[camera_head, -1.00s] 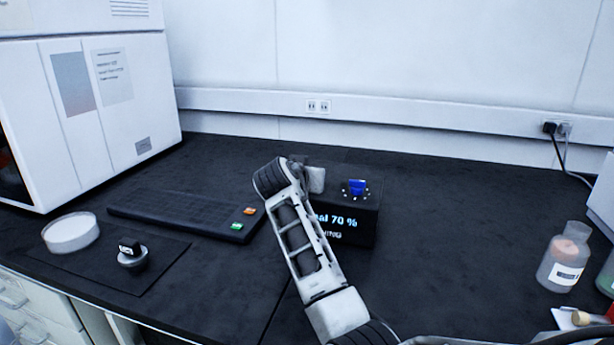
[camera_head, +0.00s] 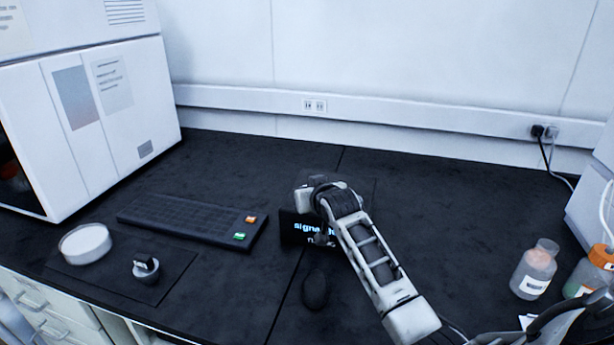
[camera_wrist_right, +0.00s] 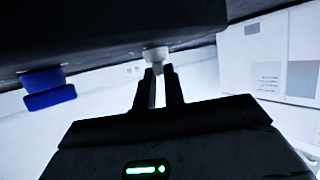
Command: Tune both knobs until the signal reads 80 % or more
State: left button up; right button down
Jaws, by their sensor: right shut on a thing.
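The dark tuner box (camera_head: 286,238) stands in the middle of the bench in the head view. Its front display shows "signa" in light blue, but my right arm covers the number. In the right wrist view a blue knob (camera_wrist_right: 48,92) sticks out of the box at the left. A white knob (camera_wrist_right: 154,54) stands at the upper middle, at the tips of my right gripper (camera_wrist_right: 159,72), which is shut on it. My right arm hides both knobs in the head view. My left gripper is not in view.
A dark keypad (camera_head: 190,218) with orange and green keys lies left of the box. A mat with a white dish (camera_head: 86,243) and a small round holder (camera_head: 146,270) lies further left. Bottles (camera_head: 534,270) stand at the right. A dark rounded object (camera_head: 316,291) is in front.

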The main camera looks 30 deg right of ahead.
jog(key=shift+s+d+n+y+p, duration=0.15)
jog(key=shift+n+y+p, duration=0.1)
jog(key=shift+n+y, duration=0.3)
jog(key=shift+w+d+n+y+p, duration=0.15)
jog(key=shift+n+y+p, duration=0.1)
jog(key=shift+n+y, duration=0.25)
jog(key=c, duration=1.5)
grip_release()
jog(key=shift+s, duration=0.1)
jog(key=shift+s, duration=0.1)
jog(key=v, duration=1.5)
jog(key=shift+s+d+p, duration=0.2)
jog(key=shift+s+p, duration=0.15)
jog(key=shift+s, duration=0.05)
